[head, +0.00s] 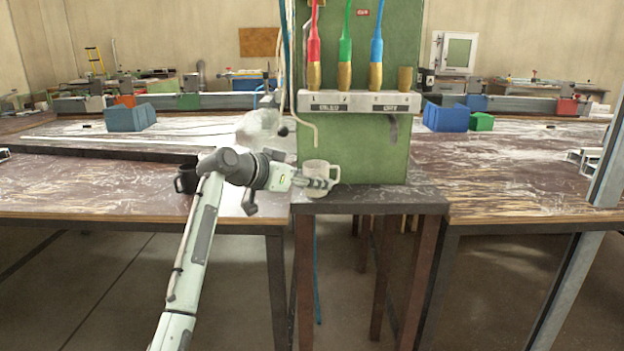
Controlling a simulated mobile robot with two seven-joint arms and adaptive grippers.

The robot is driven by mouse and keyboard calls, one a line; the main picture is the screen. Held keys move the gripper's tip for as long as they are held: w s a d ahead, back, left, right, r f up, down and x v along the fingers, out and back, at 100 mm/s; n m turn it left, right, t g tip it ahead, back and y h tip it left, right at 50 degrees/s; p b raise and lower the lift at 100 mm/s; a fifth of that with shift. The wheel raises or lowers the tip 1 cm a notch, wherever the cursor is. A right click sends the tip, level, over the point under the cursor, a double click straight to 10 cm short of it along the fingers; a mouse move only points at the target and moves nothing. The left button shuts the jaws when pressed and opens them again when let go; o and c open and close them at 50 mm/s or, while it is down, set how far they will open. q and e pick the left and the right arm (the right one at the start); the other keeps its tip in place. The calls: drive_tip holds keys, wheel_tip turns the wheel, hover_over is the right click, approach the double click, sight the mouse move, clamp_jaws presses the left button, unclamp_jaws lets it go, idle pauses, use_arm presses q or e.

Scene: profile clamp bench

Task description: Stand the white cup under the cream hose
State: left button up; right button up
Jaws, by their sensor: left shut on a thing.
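The white cup (318,167) is upright at the front left of the small dark table, before the green cabinet. My left gripper (326,184) comes in from the left and is shut on the cup, its fingers covering part of the cup's side. The cream hose (315,132) runs down the cabinet's left edge, and its bent end hangs just above the cup. I cannot tell whether the cup's base touches the table or whether the hose end lines up in depth. My right gripper is not in view.
A black mug (186,179) stands left, partly behind my left arm. Red (313,40), green (345,45) and blue (376,45) hoses hang in the cabinet's rack (360,101). The small table (420,196) has free room on its right. Blue blocks (446,117) sit further back.

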sight(297, 202)
use_arm(q)
drive_tip(key=o, duration=1.3)
drive_tip(key=shift+o, duration=0.2)
drive_tip(key=shift+a, duration=0.1)
drive_tip(key=shift+s+a+p, duration=0.45)
drive_tip(key=shift+s+a, duration=0.4)
drive_tip(key=shift+s, duration=0.05)
drive_tip(key=shift+s+a, duration=0.9)
drive_tip(key=shift+s+a+f, duration=0.1)
drive_tip(key=shift+s+a, duration=1.65)
drive_tip(key=shift+w+d, duration=0.1)
drive_tip(key=shift+w+d, duration=1.85)
